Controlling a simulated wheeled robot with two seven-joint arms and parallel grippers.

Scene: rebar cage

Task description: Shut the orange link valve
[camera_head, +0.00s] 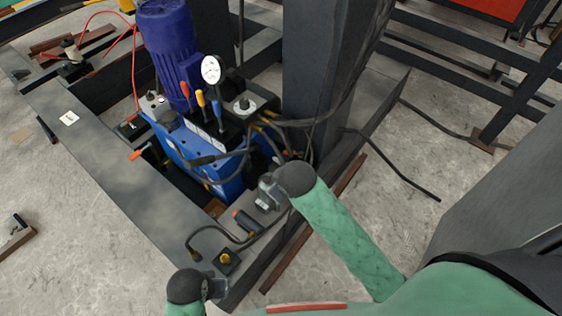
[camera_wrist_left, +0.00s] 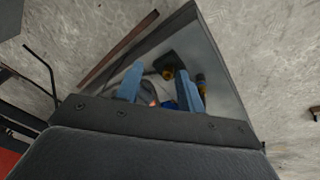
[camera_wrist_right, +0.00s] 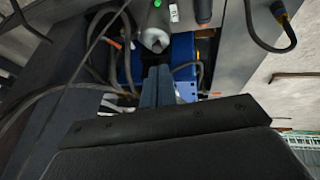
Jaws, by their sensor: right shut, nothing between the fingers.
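The blue pump unit (camera_head: 215,165) stands on the dark steel frame. It carries red, orange (camera_head: 201,98) and blue levers on top. A small orange handle (camera_head: 137,155) sticks out on its left side. I cannot tell which orange part is the link valve. My right gripper (camera_head: 266,193) is shut and empty, in front of the pump's near right corner; its fingers (camera_wrist_right: 157,86) are together in the right wrist view. My left gripper (camera_head: 217,289) is at the bottom, near the beam end; its fingers (camera_wrist_left: 160,84) are apart in the left wrist view.
A yellow fitting (camera_head: 225,258) and a dark connector with an orange end (camera_head: 246,221) lie on the near beam with a hose. A thick dark column (camera_head: 320,70) stands right of the pump. Black hoses (camera_head: 310,122) loop between them.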

